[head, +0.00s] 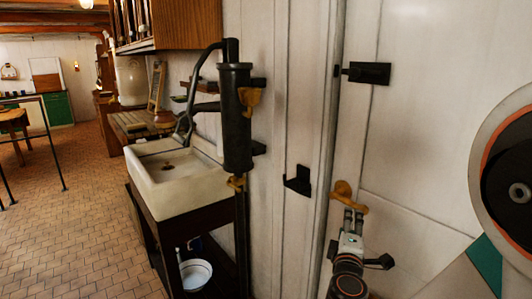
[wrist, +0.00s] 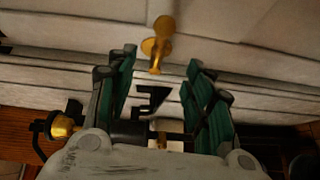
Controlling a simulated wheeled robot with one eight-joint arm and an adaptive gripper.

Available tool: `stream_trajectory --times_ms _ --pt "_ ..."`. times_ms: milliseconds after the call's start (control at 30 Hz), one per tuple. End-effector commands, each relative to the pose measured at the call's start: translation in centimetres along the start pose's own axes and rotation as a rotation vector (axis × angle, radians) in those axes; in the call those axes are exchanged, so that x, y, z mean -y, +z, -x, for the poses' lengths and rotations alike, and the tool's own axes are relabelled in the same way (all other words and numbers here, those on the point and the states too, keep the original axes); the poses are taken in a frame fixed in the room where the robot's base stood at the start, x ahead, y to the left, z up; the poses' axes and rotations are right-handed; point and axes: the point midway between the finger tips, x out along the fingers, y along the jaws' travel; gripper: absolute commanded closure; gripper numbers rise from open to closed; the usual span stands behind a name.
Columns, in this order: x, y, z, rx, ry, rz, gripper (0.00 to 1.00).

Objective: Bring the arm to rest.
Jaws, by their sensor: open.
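My gripper (head: 353,214) is at the lower right of the head view, in front of the white panelled wall or door. Its fingers point up in that view, just below a brass knob (head: 346,194). In the wrist view my gripper (wrist: 162,60) is open, its two green-padded fingers spread at left and right with nothing held between them. The brass knob (wrist: 158,45) shows beyond and between the fingertips. I cannot tell how close they are to it. A dark bracket-like part (wrist: 152,100) shows between the fingers.
A black latch (head: 366,73) and a black catch (head: 298,180) are fixed to the white panels (head: 440,120). A pale sink (head: 180,185) with a black hand pump (head: 236,120) stands left of my arm. A white bucket (head: 194,275) sits below. The tiled floor (head: 75,200) at left has free room.

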Motion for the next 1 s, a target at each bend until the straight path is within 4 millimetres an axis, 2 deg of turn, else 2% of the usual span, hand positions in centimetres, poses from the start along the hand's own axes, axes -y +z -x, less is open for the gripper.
stream_trajectory --times_ms 267,500,733,1000 --pt "-1.6 4.7 2.7 0.143 -0.168 -0.303 0.53" --pt "-1.3 7.5 7.1 0.266 -0.346 -0.573 0.53" --pt "-0.1 8.5 13.1 0.369 -0.536 -0.823 0.53" --pt "1.3 7.5 21.0 0.458 -0.769 -1.087 0.53"
